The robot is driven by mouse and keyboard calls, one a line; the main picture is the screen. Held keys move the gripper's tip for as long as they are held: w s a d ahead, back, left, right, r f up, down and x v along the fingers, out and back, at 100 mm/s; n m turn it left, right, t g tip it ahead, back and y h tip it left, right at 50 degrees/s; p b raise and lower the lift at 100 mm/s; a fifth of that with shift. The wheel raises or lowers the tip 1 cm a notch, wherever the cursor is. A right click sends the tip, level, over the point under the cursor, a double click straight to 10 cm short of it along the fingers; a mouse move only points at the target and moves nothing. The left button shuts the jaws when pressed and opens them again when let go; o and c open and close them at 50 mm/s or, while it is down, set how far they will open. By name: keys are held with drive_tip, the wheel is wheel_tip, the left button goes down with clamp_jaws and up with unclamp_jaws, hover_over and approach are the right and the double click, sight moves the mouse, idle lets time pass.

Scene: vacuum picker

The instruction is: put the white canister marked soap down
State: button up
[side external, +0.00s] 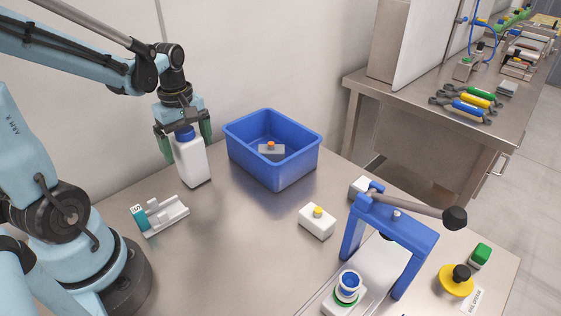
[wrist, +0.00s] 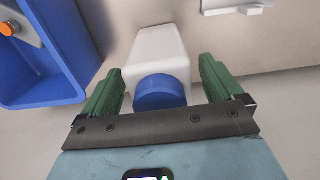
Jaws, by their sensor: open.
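A white canister (side external: 192,163) with a blue cap stands upright, apparently on the steel table, left of the blue bin. No soap marking is readable on it. It also shows in the wrist view (wrist: 157,50), with its blue cap (wrist: 160,92) nearest the camera. My gripper (side external: 187,147) is above it, with its green fingers on either side of the canister's upper part. In the wrist view my gripper (wrist: 162,82) is open, with a gap visible between each finger and the canister.
A blue bin (side external: 296,161) holding a grey part with an orange knob (side external: 271,148) is close on the right. A small holder (side external: 165,215) is in front. A white block with a yellow knob (side external: 317,221) and a blue lever press (side external: 400,227) stand further right. Bare table lies between.

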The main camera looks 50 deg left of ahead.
wheel_tip(320, 180, up, 12)
drive_tip(key=shift+r, duration=0.1)
drive_tip(key=w+d+f+m+t, duration=0.1)
drive_tip(key=d+f+m+t, duration=0.2)
drive_tip(key=d+m, duration=0.3)
drive_tip(key=w+d+f+m+t, duration=0.1)
drive_tip(key=d+f+m+t, duration=0.2)
drive_tip(key=d+m, duration=0.4)
drive_tip(key=m+t, duration=0.1)
drive_tip(key=m, duration=0.4)
drive_tip(key=shift+d, duration=0.3)
drive_tip(key=shift+f, duration=0.1)
idle(0.5)
